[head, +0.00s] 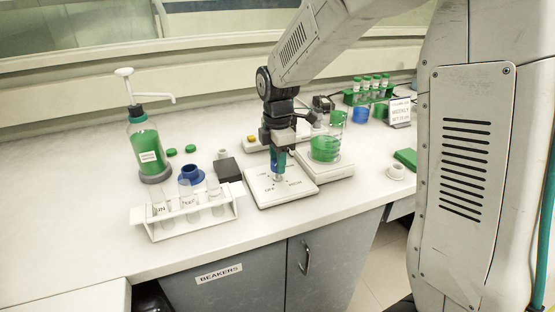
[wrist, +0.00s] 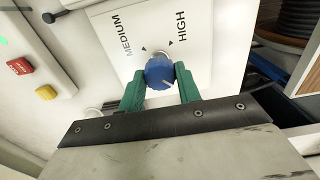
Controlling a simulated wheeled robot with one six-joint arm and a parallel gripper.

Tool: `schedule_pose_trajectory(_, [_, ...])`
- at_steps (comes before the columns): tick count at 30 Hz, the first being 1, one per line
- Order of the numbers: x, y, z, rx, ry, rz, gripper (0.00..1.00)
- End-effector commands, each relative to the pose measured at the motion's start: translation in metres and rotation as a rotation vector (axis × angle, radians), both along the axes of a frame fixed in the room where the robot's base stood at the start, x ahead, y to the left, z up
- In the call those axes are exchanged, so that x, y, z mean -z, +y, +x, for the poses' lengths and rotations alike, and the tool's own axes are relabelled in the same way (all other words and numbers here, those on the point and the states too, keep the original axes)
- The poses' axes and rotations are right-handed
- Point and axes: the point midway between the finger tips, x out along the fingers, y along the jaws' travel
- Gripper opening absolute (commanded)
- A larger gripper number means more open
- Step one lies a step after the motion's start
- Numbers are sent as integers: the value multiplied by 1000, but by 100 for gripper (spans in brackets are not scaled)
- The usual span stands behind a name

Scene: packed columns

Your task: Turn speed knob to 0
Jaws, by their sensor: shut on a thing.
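The speed knob (wrist: 159,72) shows in the wrist view as a small blue round knob with a pale line on its face. It stands on a white panel (wrist: 196,22) printed MEDIUM and HIGH, with small dark marks near the knob. My gripper (wrist: 161,78) has its green fingers shut on the knob, one on each side. In the head view, my gripper (head: 278,171) points down onto the white control box (head: 253,184), near its printed labels. The fingers largely hide the knob there. The panel's lower part is hidden behind my gripper in the wrist view.
A beaker of green liquid (head: 325,149) stands just right of my gripper. A white rack of tubes (head: 187,224) stands to the left, near a green pump bottle (head: 146,150). Red (wrist: 20,66) and yellow (wrist: 46,92) buttons are at the wrist view's left.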

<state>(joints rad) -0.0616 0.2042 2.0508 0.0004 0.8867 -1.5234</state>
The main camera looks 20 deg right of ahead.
Motion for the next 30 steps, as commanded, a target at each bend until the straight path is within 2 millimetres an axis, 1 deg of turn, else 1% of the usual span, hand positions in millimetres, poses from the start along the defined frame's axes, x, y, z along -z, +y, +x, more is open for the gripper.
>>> schedule_pose_trajectory(9, [0,0,0,-3,-1,-1,11])
schedule_pose_trajectory(10, [0,0,0,-3,-1,-1,36])
schedule_pose_trajectory(11, [0,0,0,-3,-1,-1,44])
schedule_pose_trajectory(12, [0,0,0,-2,-1,-1,55])
schedule_pose_trajectory(20, [0,0,0,-2,-1,0,55])
schedule_pose_trajectory(23, [-5,0,1,-1,-2,0,55])
schedule_pose_trajectory(26, [-18,0,1,-1,-3,0,55])
schedule_pose_trajectory(30, [-44,0,1,-2,-5,0,55])
